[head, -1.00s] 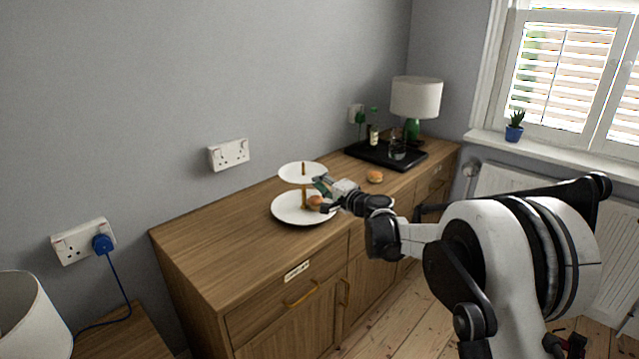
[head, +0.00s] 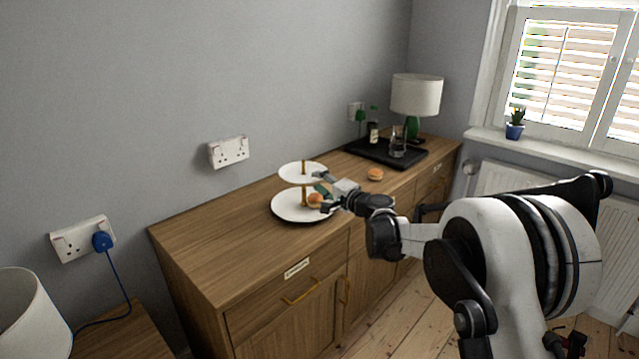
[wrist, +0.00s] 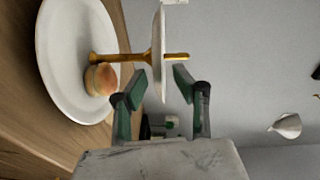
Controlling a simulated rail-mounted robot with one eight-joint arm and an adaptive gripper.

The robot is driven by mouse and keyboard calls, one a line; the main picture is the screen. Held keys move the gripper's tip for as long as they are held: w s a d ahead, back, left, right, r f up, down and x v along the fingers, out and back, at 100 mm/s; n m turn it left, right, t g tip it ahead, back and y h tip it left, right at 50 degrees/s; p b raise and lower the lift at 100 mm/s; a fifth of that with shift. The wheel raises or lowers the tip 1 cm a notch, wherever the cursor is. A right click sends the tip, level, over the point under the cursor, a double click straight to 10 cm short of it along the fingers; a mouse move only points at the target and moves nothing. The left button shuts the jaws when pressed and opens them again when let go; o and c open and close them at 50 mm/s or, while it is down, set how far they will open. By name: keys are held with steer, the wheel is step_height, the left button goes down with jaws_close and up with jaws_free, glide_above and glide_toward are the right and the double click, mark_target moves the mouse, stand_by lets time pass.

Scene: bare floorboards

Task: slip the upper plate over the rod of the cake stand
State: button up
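The upper plate (head: 290,172) is around the gold rod (head: 304,195) of the cake stand, about level, well above the lower plate (head: 286,211). In the wrist view the upper plate (wrist: 158,75) is edge-on, and the rod (wrist: 178,57) sticks out beyond it. The large white lower plate (wrist: 58,60) carries a bread roll (wrist: 100,80) beside the rod. My gripper (wrist: 160,80) is open, its green-padded fingers on either side of the upper plate's rim, with gaps visible. It also shows in the head view (head: 321,185), at the stand's right.
The stand is on a wooden sideboard (head: 220,240). A second roll (head: 375,174) lies to its right. Behind are a black tray (head: 372,154) with a bottle (head: 373,132) and glass (head: 398,147), and a lamp (head: 416,95). The sideboard's left part is clear.

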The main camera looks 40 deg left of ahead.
steer(key=v, duration=1.1)
steer(key=shift+d, duration=0.4)
steer(key=shift+s, duration=0.1)
steer(key=s+d+r+n+t+h, duration=0.15)
steer(key=d+r, duration=0.25)
steer(key=d, duration=0.7)
steer(key=s+d+r+h, duration=0.3)
steer(key=d+r, duration=0.1)
steer(key=d, duration=0.6)
steer(key=s+d+r+t+h, duration=0.1)
steer(key=s+d+r+h, duration=0.2)
steer(key=d, duration=0.8)
steer(key=s+d+f+h, duration=0.2)
steer(key=s+d+h, duration=0.1)
steer(key=s+d, duration=0.4)
steer(key=s+d+f+h+p, duration=0.1)
steer(key=s+d+f+h, duration=0.1)
steer(key=s+d, duration=0.6)
steer(key=s+d+f+h, duration=0.2)
steer(key=s+d+h, duration=0.2)
steer(key=d, duration=1.3)
steer(key=s, duration=0.3)
steer(key=shift+s+f+p, duration=0.15)
steer(key=shift+s+p, duration=0.2)
steer(key=shift+s, duration=0.05)
